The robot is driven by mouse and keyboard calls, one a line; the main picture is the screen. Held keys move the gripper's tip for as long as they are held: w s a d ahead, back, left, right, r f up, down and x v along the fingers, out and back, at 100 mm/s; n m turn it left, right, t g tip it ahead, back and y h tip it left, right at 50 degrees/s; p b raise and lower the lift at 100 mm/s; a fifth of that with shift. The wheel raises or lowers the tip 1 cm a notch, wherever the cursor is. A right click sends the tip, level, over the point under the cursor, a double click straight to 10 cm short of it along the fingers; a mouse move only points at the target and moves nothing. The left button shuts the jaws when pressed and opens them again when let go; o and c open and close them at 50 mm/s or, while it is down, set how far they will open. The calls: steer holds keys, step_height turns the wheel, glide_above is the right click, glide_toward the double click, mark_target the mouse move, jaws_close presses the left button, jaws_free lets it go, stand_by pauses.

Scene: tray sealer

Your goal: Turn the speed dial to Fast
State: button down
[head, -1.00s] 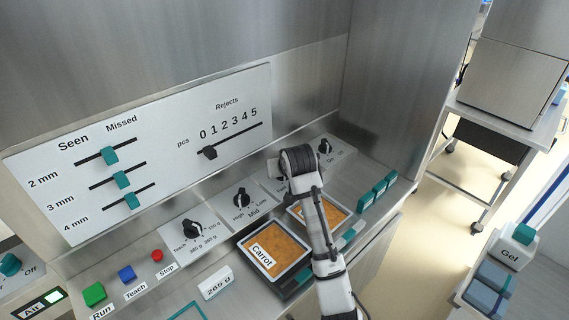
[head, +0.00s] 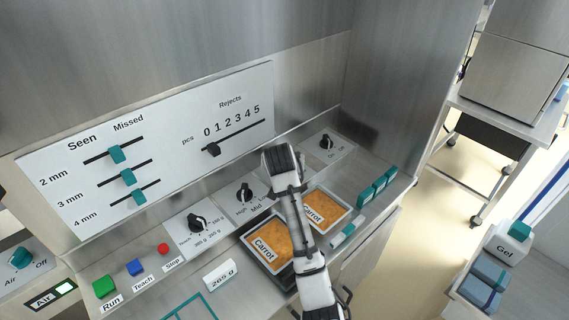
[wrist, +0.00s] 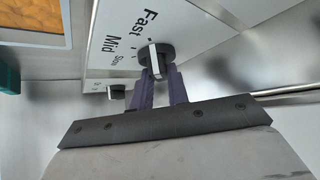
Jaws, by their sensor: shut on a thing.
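The speed dial (wrist: 154,57) is a dark round knob with a pale raised bar, on a white plate marked Fast, Mid and Slow in the wrist view. My gripper (wrist: 161,74) is shut on this dial, its two purple fingers at the near side of the knob. The word Fast (wrist: 137,20) is the farthest along from Slow. I cannot tell for sure which mark the dial points to. In the head view my gripper (head: 280,172) covers the dial and most of its plate.
A High/Mid/Low dial (head: 244,193) stands to the left and an On/Off dial (head: 327,142) to the right. Two carrot trays (head: 346,217) lie just in front, under my arm. A slider panel (head: 165,120) stands behind.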

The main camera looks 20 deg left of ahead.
steer(key=c, duration=1.4)
jaws_free()
steer(key=shift+o, duration=0.2)
steer(key=b+v, duration=0.1)
steer(key=v, duration=1.3)
steer(key=shift+b, duration=0.4)
steer(key=shift+a, duration=0.1)
